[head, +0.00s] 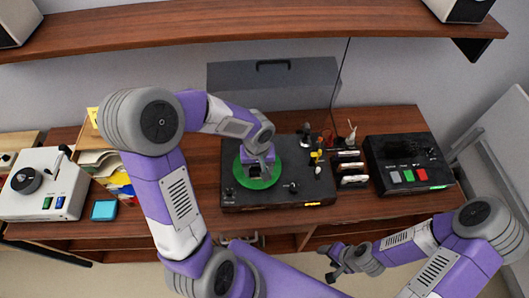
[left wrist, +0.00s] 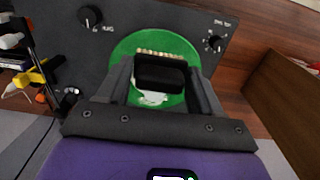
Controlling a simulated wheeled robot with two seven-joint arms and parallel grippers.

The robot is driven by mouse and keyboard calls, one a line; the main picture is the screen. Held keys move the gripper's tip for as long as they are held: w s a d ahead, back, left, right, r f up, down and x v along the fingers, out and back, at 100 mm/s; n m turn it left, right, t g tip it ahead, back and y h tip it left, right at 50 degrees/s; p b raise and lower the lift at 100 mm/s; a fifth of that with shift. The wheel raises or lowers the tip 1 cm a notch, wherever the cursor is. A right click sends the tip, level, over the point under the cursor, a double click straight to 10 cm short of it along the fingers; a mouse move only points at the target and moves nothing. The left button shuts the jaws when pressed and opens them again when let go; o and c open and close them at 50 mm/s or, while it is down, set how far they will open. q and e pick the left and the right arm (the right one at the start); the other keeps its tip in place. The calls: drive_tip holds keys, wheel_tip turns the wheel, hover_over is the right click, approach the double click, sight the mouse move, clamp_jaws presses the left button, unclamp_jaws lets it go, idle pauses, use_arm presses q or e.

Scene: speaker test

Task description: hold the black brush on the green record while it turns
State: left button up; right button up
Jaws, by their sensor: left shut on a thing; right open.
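The green record (head: 275,169) lies on the black turntable (head: 305,187) at the middle of the table. In the left wrist view the record (left wrist: 126,48) shows behind the fingers, with a white mark near its middle. My left gripper (head: 259,176) is over the record, pointing down. It is shut on the black brush (left wrist: 160,74), whose pale bristles (left wrist: 167,54) show along one edge. The brush is over the record; I cannot tell whether the bristles touch it. My right gripper (head: 337,264) is open and empty, in front of the table's front edge at lower right.
A black box with coloured buttons (head: 408,163) stands right of the turntable, with small upright items (head: 351,167) between them. A white device (head: 45,183), a file holder (head: 103,165) and a teal pad (head: 104,210) are at left. A shelf (head: 250,27) spans above. The raised lid (head: 272,85) stands behind.

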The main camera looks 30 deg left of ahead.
sight(258, 184)
use_arm(q)
drive_tip(key=shift+s+f+b, duration=0.3)
drive_tip(key=shift+s+f, duration=0.05)
drive_tip(key=shift+f, duration=0.25)
wheel_tip(258, 184, down, 2)
drive_tip(key=shift+w+f+b, duration=0.1)
drive_tip(key=shift+b, duration=0.8)
drive_tip(key=shift+f+b, duration=0.85)
drive_tip(key=shift+b, duration=0.2)
use_arm(e)
drive_tip(key=shift+s+f, duration=0.2)
drive_tip(key=shift+f, duration=2.05)
use_arm(q)
drive_tip(key=shift+f+b, duration=0.4)
use_arm(e)
drive_tip(key=shift+f, duration=0.45)
use_arm(q)
drive_tip(key=shift+b, duration=0.3)
use_arm(e)
drive_tip(key=shift+f, duration=0.25)
